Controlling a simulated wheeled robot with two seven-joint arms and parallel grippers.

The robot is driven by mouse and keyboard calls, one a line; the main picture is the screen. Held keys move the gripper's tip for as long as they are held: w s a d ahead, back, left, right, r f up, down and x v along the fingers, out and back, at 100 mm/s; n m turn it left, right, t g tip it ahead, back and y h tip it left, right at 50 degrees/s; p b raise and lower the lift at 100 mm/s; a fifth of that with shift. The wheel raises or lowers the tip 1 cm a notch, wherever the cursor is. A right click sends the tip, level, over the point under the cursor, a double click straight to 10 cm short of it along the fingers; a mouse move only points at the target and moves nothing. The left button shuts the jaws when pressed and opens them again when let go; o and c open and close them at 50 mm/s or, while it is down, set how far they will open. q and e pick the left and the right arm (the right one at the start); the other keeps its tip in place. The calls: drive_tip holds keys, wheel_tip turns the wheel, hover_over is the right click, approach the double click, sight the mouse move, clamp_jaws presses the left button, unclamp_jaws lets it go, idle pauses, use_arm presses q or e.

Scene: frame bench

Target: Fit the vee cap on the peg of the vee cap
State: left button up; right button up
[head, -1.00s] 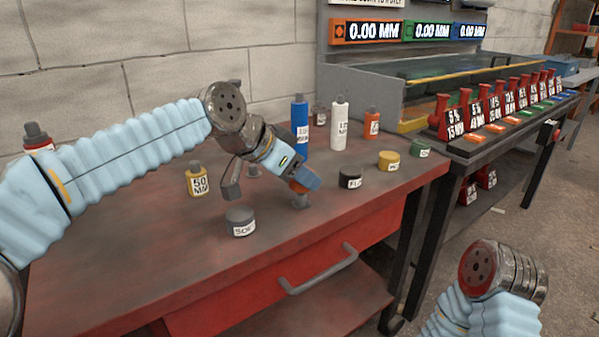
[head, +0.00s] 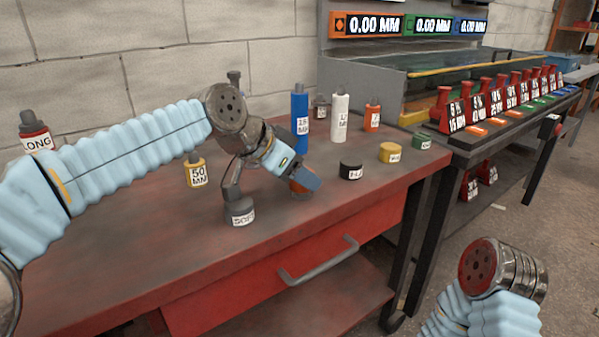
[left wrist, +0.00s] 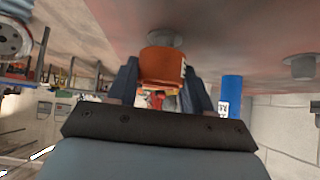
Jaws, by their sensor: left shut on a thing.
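My left gripper (head: 307,186) is shut on an orange cap (head: 299,188), which I take for the vee cap. It is held low over the red bench top, tilted in the head view. In the left wrist view the orange cap (left wrist: 161,66) sits between the two fingers (left wrist: 158,88), with part of a label at its right edge. A grey peg (left wrist: 166,38) shows just beyond the cap, lined up closely with it. Its base also shows under the cap in the head view (head: 302,197). I cannot tell whether the cap is around the peg or just above it. My right gripper is out of view.
A grey cap (head: 240,211) stands close to the left. A black cap (head: 351,171), yellow cap (head: 390,153) and green cap (head: 422,141) stand to the right. Blue (head: 299,120) and white (head: 340,118) cylinders stand behind. The bench front (head: 330,215) is clear.

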use_arm(q)
drive_tip(key=shift+f+b, duration=0.6)
drive_tip(key=shift+f, duration=0.2)
drive_tip(key=o, duration=1.2)
drive_tip(key=p+v, duration=0.1)
drive_tip(key=v, duration=1.2)
drive_tip(key=shift+s+a+r, duration=0.15)
drive_tip(key=shift+a+r, duration=0.1)
